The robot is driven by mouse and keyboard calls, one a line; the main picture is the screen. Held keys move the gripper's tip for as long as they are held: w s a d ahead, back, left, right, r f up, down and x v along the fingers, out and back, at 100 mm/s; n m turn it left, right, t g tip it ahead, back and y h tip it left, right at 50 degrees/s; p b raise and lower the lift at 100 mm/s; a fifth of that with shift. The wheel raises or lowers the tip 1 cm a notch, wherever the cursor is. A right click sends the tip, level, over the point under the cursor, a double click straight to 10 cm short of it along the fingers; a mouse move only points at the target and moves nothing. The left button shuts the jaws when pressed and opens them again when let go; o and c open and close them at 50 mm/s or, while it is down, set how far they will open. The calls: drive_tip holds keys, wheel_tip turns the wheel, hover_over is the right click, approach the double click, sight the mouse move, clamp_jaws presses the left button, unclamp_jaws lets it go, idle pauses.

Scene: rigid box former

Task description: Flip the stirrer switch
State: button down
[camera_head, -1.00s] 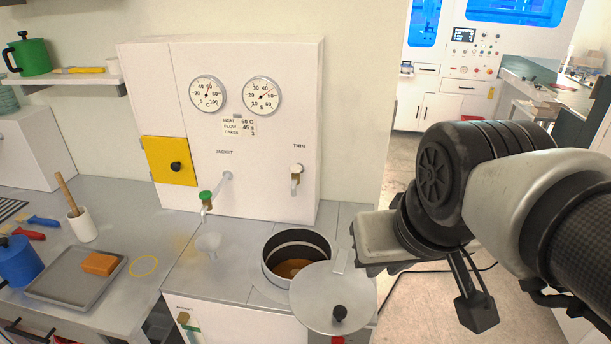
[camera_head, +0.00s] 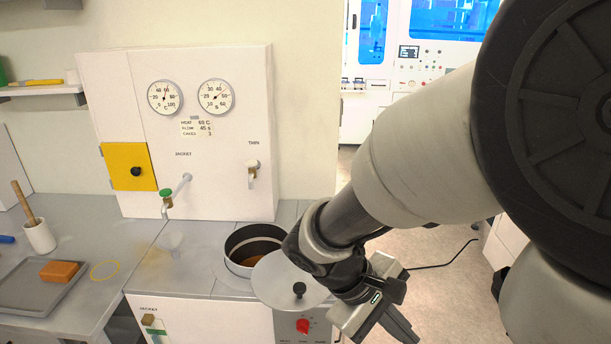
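No control carries a readable stirrer label, so I cannot tell for certain which is the stirrer switch. A green and tan handle (camera_head: 153,325) labelled JACKET is on the same front at the left. My gripper (camera_head: 385,326) hangs to the right of the red knob, apart from it and beyond the cabinet's right edge.
An open pot (camera_head: 240,262) with brown contents is set in the grey counter, its round lid (camera_head: 284,283) partly over it. The white panel (camera_head: 215,170) behind has two gauges, a yellow door (camera_head: 128,166) and taps.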

drive_tip(key=w+a+f+n+t+h+b, duration=0.2)
drive_tip(key=w+a+f+n+t, duration=0.1)
drive_tip(key=f+n, duration=0.3)
drive_tip(key=w+a+f+n+t+h+b, duration=0.2)
drive_tip(key=w+a+f+n+t, duration=0.15)
drive_tip(key=f, duration=0.45)
drive_tip(key=w+a+f+n+t+h+b, duration=0.2)
drive_tip(key=f+n+t+b, duration=0.15)
drive_tip(key=f+n, duration=0.2)
drive_tip(key=s+a+f+n+t+y+b, duration=0.1)
drive_tip(key=a+f+n+t+y+b, duration=0.1)
drive_tip(key=f+n+y, duration=0.4)
drive_tip(key=s+a+f+n+t+y+b, duration=0.1)
drive_tip(key=a+f+n+t+y, duration=0.3)
drive_tip(key=f, duration=1.3)
drive_tip(key=s+a+n+y, duration=0.1)
drive_tip(key=a+n+y, duration=0.1)
drive_tip(key=a+n, duration=0.1)
drive_tip(key=shift+a+f+n+t+y+b, duration=0.15)
drive_tip(key=shift+a+n+t+y+b, duration=0.15)
drive_tip(key=shift+t+y+b, duration=0.1)
drive_tip(key=shift+d, duration=0.1)
drive_tip(key=w+f+b, duration=0.1)
drive_tip(key=w+b, duration=0.1)
drive_tip(key=w, duration=1.2)
drive_tip(key=shift+d+f, duration=0.25)
drive_tip(key=shift+f, duration=0.1)
